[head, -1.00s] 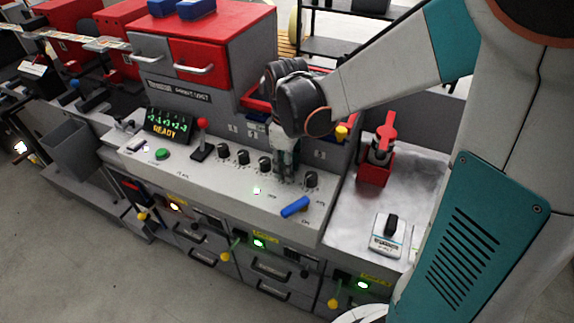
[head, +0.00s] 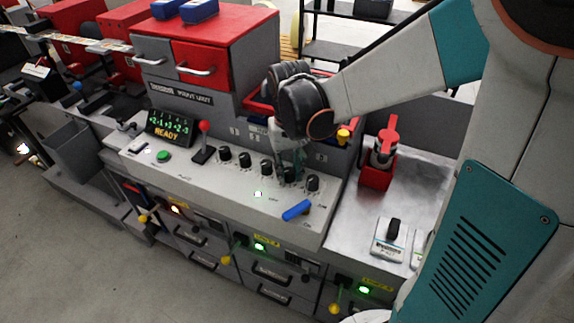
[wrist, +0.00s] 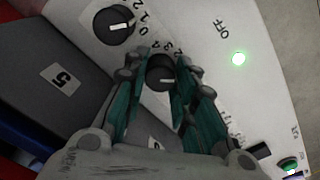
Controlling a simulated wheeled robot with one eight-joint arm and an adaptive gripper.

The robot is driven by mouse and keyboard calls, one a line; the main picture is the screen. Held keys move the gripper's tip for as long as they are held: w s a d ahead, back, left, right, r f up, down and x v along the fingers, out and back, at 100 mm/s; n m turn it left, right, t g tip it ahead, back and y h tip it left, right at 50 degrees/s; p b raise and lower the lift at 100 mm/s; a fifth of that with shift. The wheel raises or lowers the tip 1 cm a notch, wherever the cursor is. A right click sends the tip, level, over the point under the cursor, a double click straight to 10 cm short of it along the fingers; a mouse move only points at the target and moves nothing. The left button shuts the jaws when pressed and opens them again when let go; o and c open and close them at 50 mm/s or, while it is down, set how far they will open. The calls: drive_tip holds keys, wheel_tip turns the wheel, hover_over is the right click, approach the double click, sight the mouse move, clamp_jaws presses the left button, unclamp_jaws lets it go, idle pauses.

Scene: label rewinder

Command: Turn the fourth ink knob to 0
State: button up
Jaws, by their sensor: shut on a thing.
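The fourth ink knob (head: 290,174) is a black dial in a row of similar knobs on the grey sloped panel of the print unit. My gripper (head: 287,165) points down over it and hides most of it in the head view. In the wrist view my gripper (wrist: 163,62) has its teal fingers on either side of the knob (wrist: 161,76), shut on it. The knob's white pointer mark shows between the fingers, with scale numbers partly hidden around it. The display (head: 170,128) shows a row of signed numbers above "READY".
Neighbouring knobs stand close on both sides, the third (head: 266,167) and the fifth (head: 312,184). A red-topped lever (head: 204,128), a green button (head: 163,155) and a blue switch handle (head: 297,210) are on the same panel. A red clamp (head: 379,160) stands to the right.

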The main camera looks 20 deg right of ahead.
sight(289, 170)
drive_tip(key=shift+m, duration=1.7)
drive_tip(key=o, duration=1.1)
wheel_tip(289, 170, up, 12)
drive_tip(key=shift+s, duration=0.1)
